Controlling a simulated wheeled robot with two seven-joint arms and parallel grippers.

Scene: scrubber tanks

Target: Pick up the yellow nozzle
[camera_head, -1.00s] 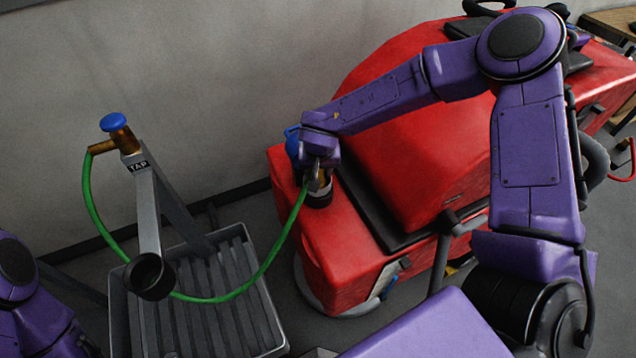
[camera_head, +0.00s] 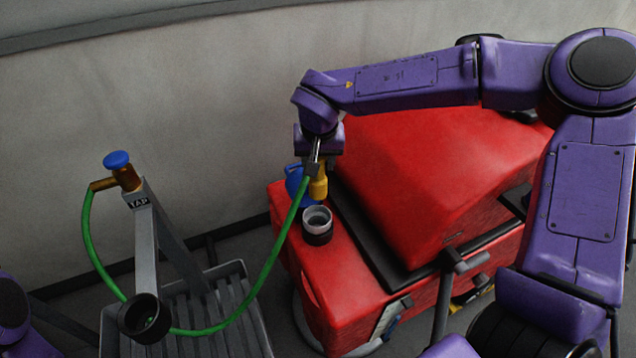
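The yellow nozzle (camera_head: 318,186) is at the end of the green hose (camera_head: 262,280), just above the red scrubber machine. My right gripper (camera_head: 315,165) is at the hose end and appears shut on the nozzle, which hangs downward. The fingers are small in the view and partly merge with the nozzle. Below the nozzle is the open round filler port (camera_head: 317,222) with a pale rim and black collar. The blue cap (camera_head: 298,184) stands open behind it. Part of my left arm shows at the lower left edge; its gripper is out of view.
The red scrubber (camera_head: 420,180) fills the middle. At the left a grey stand labelled TAP carries a brass tap (camera_head: 124,177) with a blue knob, a black cup-like holder (camera_head: 145,318) and a slatted grey tray (camera_head: 248,268). A plain wall is behind.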

